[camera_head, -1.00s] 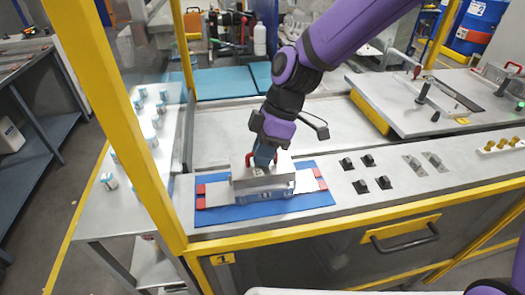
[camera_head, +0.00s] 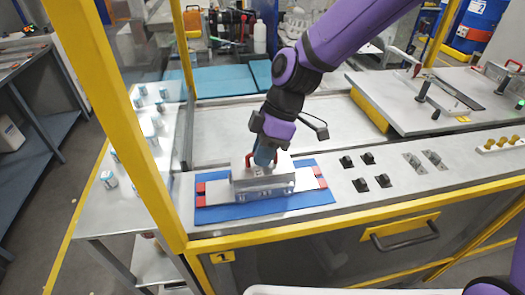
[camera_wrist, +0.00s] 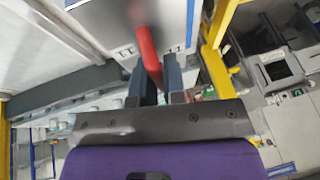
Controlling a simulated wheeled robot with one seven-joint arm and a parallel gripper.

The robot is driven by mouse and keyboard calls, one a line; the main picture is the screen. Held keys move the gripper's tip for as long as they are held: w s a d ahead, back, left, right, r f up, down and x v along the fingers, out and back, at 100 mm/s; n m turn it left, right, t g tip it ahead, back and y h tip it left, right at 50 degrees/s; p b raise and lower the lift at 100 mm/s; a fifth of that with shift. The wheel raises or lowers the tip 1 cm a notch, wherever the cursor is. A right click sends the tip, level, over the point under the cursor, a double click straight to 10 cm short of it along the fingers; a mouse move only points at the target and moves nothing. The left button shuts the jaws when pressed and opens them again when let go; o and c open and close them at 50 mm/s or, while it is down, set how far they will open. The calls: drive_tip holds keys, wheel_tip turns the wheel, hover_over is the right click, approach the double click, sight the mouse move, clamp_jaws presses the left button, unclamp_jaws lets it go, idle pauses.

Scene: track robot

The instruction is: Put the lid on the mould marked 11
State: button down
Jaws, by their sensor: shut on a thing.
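A grey metal lid (camera_head: 250,178) with a red handle is over the mould (camera_head: 268,193) on a blue mat (camera_head: 215,214). The lid covers the mould's top. I cannot tell whether it rests fully on the mould or is slightly above, and the mould's marking is not readable. My gripper (camera_head: 264,160) points down at the lid and is shut on its red handle. In the wrist view the handle (camera_wrist: 149,55) stands between the two dark fingers (camera_wrist: 153,82), with the lid (camera_wrist: 108,22) beyond them.
Red blocks (camera_head: 319,178) lie at both sides of the mould. Several dark clips (camera_head: 362,184) sit on the bench to the right. A yellow post (camera_head: 130,115) stands close on the left, and a yellow rail (camera_head: 360,212) runs along the front edge.

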drive_tip(key=shift+f, duration=0.7)
idle(1.0)
drive_tip(key=c, duration=1.1)
unclamp_jaws()
drive_tip(key=shift+r, duration=0.1)
drive_tip(key=w+d+r+m+t+h, duration=0.25)
drive_tip(key=d+r+m, duration=0.25)
drive_tip(key=d+r, duration=0.75)
drive_tip(key=s+d+r+m+t, duration=0.3)
drive_tip(key=s+d+m, duration=0.4)
drive_tip(key=d, duration=0.3)
drive_tip(key=s+d+r+m+t+h, duration=0.1)
drive_tip(key=s+d+r+m+t, duration=0.2)
drive_tip(key=d, duration=0.7)
drive_tip(key=s+r+m, duration=0.2)
drive_tip(key=s+m, duration=0.2)
drive_tip(key=m, duration=0.1)
drive_tip(key=shift+s+d+r, duration=0.25)
drive_tip(key=shift+d+r, duration=0.1)
drive_tip(key=shift+d, duration=0.05)
